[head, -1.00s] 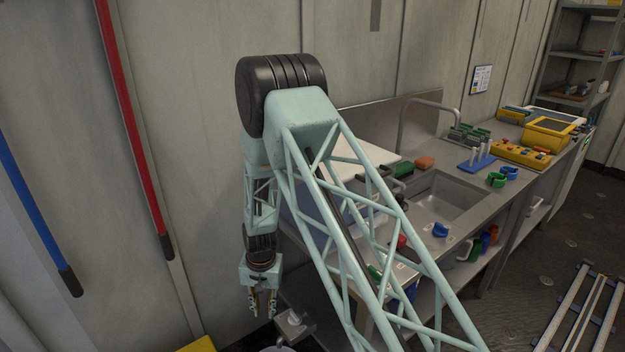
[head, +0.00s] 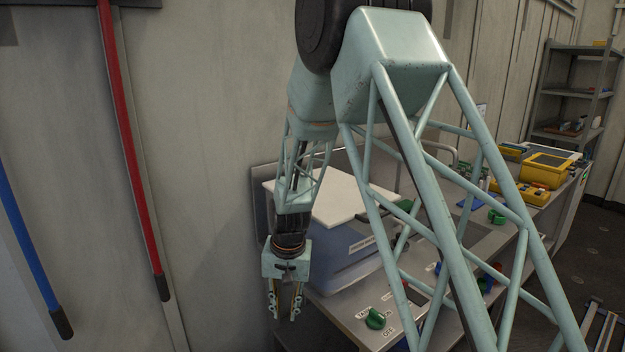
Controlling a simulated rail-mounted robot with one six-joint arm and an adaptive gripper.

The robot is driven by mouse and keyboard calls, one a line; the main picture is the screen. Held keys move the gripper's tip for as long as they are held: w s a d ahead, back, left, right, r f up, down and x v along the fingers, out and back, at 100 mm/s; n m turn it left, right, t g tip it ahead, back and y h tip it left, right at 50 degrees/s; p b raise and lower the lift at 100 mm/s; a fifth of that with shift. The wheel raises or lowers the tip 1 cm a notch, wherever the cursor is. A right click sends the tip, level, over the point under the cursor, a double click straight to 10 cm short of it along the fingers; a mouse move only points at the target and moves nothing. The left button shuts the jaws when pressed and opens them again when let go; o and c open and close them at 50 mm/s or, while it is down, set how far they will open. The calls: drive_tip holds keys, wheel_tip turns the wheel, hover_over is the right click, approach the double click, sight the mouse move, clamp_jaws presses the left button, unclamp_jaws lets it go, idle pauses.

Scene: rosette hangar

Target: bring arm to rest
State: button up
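My gripper (head: 284,311) hangs pointing down at the lower middle of the head view, at the left end of the steel counter. Its fingers look apart, with nothing seen between them. My arm is folded, with the elbow high at the top of the view and the lattice upper link running down to the bottom right. The forearm drops nearly straight down to the wrist. The arm hides much of the counter behind it.
A blue-grey bin (head: 347,247) with a white lid (head: 340,203) stands on the counter behind the forearm. A green valve knob (head: 375,318) is on the counter's front left. A red pole (head: 130,150) and a blue pole (head: 30,245) are on the left wall. Yellow cases (head: 546,168) and shelves (head: 572,92) are at the right.

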drive_tip(key=s+d+r, duration=0.5)
drive_tip(key=d+r, duration=0.1)
drive_tip(key=r, duration=0.3)
drive_tip(key=s+d+r+t, duration=0.1)
drive_tip(key=s+d+r, duration=0.45)
drive_tip(key=r, duration=0.35)
drive_tip(key=s+d+r, duration=0.5)
drive_tip(key=d+r, duration=0.1)
drive_tip(key=r, duration=0.3)
drive_tip(key=s+d+r+t+b, duration=0.15)
drive_tip(key=s+d, duration=0.25)
drive_tip(key=s, duration=0.6)
drive_tip(key=s+d+r, duration=0.3)
drive_tip(key=s+d, duration=0.1)
drive_tip(key=s, duration=0.6)
drive_tip(key=s+d+r+t, duration=0.1)
drive_tip(key=s+d+r, duration=0.25)
drive_tip(key=s, duration=0.55)
wheel_tip(320, 180, up, 14)
drive_tip(key=p, duration=1.4)
drive_tip(key=shift+s+n+h, duration=0.2)
drive_tip(key=shift+n+h, duration=0.2)
drive_tip(key=shift+d+g, duration=0.1)
drive_tip(key=shift+g, duration=0.15)
